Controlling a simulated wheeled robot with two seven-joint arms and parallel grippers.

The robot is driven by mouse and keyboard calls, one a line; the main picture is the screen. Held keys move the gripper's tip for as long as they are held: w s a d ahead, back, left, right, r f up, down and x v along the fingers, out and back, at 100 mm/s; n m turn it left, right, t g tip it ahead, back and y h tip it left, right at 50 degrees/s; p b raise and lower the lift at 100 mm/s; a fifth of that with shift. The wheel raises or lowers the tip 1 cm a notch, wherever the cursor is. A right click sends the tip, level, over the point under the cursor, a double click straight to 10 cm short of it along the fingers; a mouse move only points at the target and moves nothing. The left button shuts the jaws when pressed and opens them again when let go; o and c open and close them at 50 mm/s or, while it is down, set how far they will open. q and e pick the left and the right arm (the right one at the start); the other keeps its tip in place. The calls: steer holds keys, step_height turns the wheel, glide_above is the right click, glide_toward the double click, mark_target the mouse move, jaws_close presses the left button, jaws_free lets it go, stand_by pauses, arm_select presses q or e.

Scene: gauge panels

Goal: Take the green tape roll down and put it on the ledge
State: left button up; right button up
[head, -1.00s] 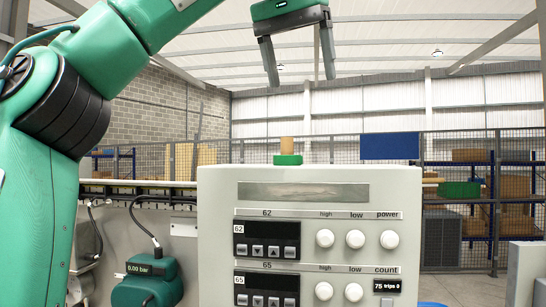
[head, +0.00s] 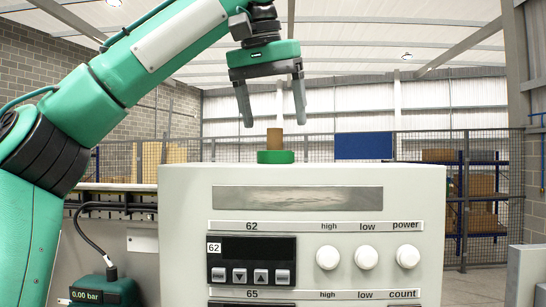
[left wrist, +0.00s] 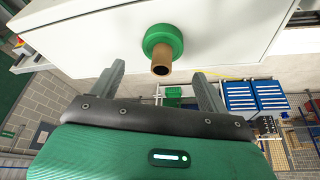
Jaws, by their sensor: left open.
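The green tape roll (head: 275,157) sits on top of the pale panel box (head: 178,200), around an upright brown peg (head: 274,138). In the left wrist view the roll (left wrist: 163,40) and the end of the peg (left wrist: 161,67) show ahead, between my fingers. My left gripper (head: 274,119) is open and empty, pointing down. Its fingertips are just above the peg's top, one to each side, apart from the roll. My right gripper is not in view. I cannot tell which surface is the ledge.
The panel front carries a display (head: 252,247) and several white knobs (head: 328,257). A green gauge (head: 103,290) with a cable is at the lower left. A grey block (head: 528,272) stands at the lower right. A mesh fence and shelves stand behind. The air around the roll is clear.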

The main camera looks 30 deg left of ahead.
mark_target(276, 143)
arm_select(q)
steer(key=shift+w+d+f, duration=0.15)
steer(key=shift+f, duration=0.3)
steer(key=shift+d+f, duration=0.1)
steer(key=shift+f, duration=0.3)
steer(key=f, duration=0.1)
steer(key=w+a+f, duration=0.1)
steer(key=f, duration=0.1)
steer(key=shift+w+p, duration=0.2)
steer(key=shift+p, duration=0.15)
steer(key=shift+w+a+f, duration=0.15)
steer(key=shift+w+f, duration=0.15)
steer(key=shift+f, duration=0.15)
steer(key=shift+s+d, duration=0.15)
steer(key=shift+d, duration=0.1)
steer(key=shift+a, duration=0.15)
steer(key=c, duration=1)
steer(key=shift+c, duration=0.2)
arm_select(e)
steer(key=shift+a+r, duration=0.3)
arm_select(q)
steer(key=shift+r, duration=0.1)
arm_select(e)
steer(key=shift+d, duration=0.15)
